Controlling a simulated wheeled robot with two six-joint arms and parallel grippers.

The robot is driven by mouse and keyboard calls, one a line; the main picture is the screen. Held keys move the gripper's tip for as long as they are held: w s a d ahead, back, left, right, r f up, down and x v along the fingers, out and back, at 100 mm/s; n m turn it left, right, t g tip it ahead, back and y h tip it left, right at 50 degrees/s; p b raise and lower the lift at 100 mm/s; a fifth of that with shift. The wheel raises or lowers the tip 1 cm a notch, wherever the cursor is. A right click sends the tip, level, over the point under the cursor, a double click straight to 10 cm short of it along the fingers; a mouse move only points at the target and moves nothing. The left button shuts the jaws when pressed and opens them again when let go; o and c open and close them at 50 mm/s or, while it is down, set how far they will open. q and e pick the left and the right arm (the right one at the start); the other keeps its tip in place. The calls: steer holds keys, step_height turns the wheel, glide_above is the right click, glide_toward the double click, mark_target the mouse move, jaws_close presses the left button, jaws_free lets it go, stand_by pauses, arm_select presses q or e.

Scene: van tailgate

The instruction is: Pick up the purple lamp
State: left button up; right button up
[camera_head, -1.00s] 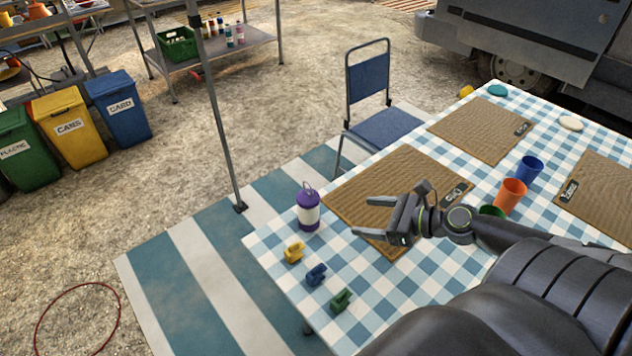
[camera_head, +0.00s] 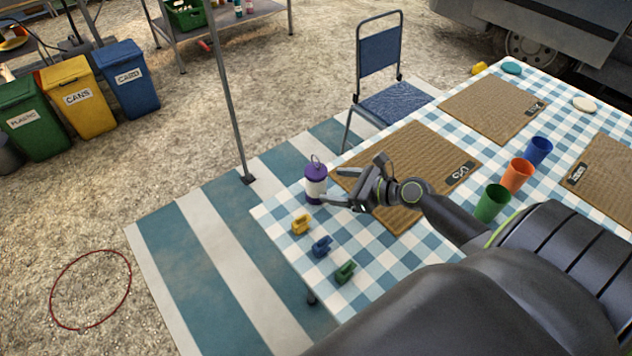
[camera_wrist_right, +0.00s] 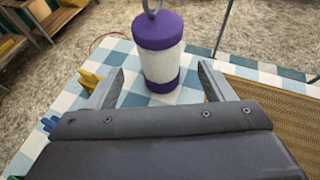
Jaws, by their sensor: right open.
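The purple lamp (camera_head: 315,184) stands upright on the checked tablecloth near the table's far left corner. It has a purple top and base, a white middle and a grey loop handle. In the right wrist view the lamp (camera_wrist_right: 158,52) stands straight ahead, between and just beyond the two fingertips. My right gripper (camera_head: 328,186) is open and empty, with its fingers pointing at the lamp; its fingers also show in the right wrist view (camera_wrist_right: 160,85). I cannot tell whether a finger touches the lamp. My left gripper is not in view.
Yellow (camera_head: 301,224), blue (camera_head: 321,247) and green (camera_head: 345,271) clips lie near the table's left edge. A woven mat (camera_head: 425,140) lies right of the lamp. Green (camera_head: 491,204), orange (camera_head: 516,176) and blue (camera_head: 539,151) cups stand further right. A chair (camera_head: 385,100) and pole (camera_head: 228,100) stand behind.

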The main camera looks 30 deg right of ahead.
mark_target(316, 156)
steer(key=shift+x, duration=1.1)
steer(key=x, duration=0.5)
steer(key=shift+s+f, duration=0.15)
steer(key=shift+f, duration=0.05)
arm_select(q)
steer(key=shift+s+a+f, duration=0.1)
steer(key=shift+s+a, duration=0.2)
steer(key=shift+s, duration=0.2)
arm_select(e)
steer(key=c, duration=1.2)
steer(key=shift+r, duration=0.1)
